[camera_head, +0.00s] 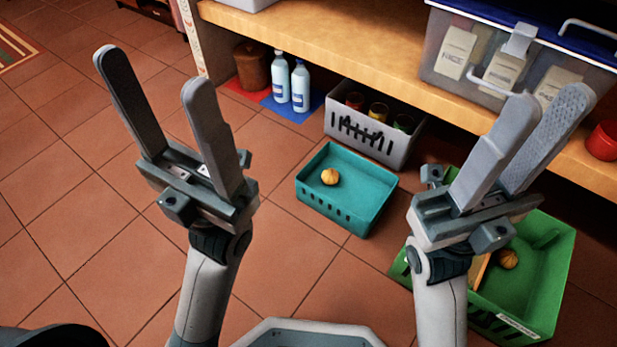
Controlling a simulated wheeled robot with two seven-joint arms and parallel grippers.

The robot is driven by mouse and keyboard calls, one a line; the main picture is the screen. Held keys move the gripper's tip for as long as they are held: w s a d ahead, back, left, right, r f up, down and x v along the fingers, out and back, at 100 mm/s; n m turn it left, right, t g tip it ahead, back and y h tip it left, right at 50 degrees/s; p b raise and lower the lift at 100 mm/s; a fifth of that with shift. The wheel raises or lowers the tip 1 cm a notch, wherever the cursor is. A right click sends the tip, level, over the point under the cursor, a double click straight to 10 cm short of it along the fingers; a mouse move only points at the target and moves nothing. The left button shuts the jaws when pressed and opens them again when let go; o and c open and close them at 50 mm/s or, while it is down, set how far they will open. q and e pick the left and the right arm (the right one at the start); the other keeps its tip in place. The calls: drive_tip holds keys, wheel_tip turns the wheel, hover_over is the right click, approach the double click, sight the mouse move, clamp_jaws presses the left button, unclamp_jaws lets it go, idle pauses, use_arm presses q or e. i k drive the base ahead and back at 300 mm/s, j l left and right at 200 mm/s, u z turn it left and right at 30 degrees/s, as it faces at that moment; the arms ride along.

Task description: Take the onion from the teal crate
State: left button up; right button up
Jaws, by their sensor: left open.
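The teal crate (365,217) stands on the tiled floor in the middle of the view. A small round yellow-orange onion (330,176) lies inside it, toward the back left. My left gripper (150,72) is raised at the left, open and empty, with its fingers pointing up in the picture and well apart from the crate. My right gripper (548,98) is raised at the right, over part of the green crate in the picture. Its fingers are close together with a narrow gap, and nothing shows between them.
A green crate (560,255) at the right holds a similar round item (507,259). A grey basket (372,140) with jars stands behind the teal crate. Two white bottles (290,85) stand under the wooden shelf (330,42). The floor left of the teal crate is clear.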

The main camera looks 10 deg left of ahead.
sight(330, 176)
drive_tip(key=i+j, duration=0.3)
drive_tip(key=j, duration=0.2)
drive_tip(key=i+j, duration=0.35)
drive_tip(key=j, duration=0.15)
drive_tip(key=i+j, duration=0.3)
drive_tip(key=j, duration=0.2)
drive_tip(key=z, duration=1.55)
